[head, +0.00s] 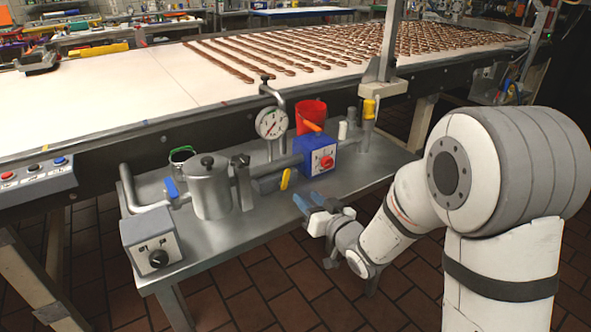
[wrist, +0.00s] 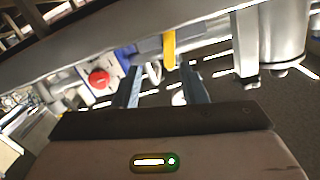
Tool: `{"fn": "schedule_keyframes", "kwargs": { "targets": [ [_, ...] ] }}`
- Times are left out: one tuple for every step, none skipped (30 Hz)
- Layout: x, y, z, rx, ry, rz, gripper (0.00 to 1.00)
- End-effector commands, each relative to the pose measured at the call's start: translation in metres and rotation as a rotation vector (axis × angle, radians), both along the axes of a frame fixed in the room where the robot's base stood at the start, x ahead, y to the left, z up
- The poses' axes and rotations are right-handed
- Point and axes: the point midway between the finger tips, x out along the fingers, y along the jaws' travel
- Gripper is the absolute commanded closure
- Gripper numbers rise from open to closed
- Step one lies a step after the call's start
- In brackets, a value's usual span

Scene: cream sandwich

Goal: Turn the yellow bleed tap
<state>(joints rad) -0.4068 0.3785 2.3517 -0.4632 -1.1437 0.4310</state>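A yellow tap lever (head: 286,179) hangs on the front of the horizontal pipe, between the steel pot and the blue box. In the wrist view the yellow lever (wrist: 169,48) shows beyond the fingertips, near the picture's middle. My gripper (head: 308,203) has blue fingers and is in front of the pipework, a little right of and lower than the lever. In the wrist view my gripper (wrist: 160,88) is open, with a clear gap between its fingers and nothing held. The lever appears apart from the fingers. A second yellow-topped fitting (head: 369,108) stands farther right.
A blue box (head: 318,153) with a red knob (wrist: 99,78) stands close beside my gripper. The steel pot (head: 209,187), gauge (head: 271,123), red cup (head: 311,114) and control box (head: 152,247) share the metal bench (head: 225,250). A conveyor runs behind.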

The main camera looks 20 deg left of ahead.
Motion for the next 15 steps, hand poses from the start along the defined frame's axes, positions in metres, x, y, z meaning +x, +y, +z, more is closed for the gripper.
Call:
{"fn": "schedule_keyframes", "kwargs": {
  "targets": [
    [-0.003,0.006,0.002,0.022,-0.008,0.020,0.62],
    [-0.004,0.008,0.003,0.033,-0.012,0.028,0.62],
    [-0.004,0.011,0.004,0.044,-0.016,0.035,0.62],
    [-0.003,0.013,0.004,0.049,-0.018,0.039,0.62],
    [-0.002,0.015,0.005,0.053,-0.020,0.041,0.62],
    [0.000,0.018,0.005,0.055,-0.022,0.042,0.62],
    [0.003,0.021,0.005,0.056,-0.022,0.043,0.62],
    [0.006,0.024,0.005,0.056,-0.023,0.043,0.62],
    [0.010,0.028,0.005,0.055,-0.023,0.042,0.62],
    [0.013,0.032,0.005,0.055,-0.022,0.041,0.62],
    [0.017,0.036,0.005,0.055,-0.023,0.041,0.62],
    [0.021,0.041,0.005,0.055,-0.023,0.041,0.62],
    [0.024,0.045,0.005,0.055,-0.024,0.041,0.62],
    [0.027,0.048,0.004,0.054,-0.022,0.041,0.62],
    [0.031,0.053,0.005,0.054,-0.022,0.041,0.62]
  ]
}}
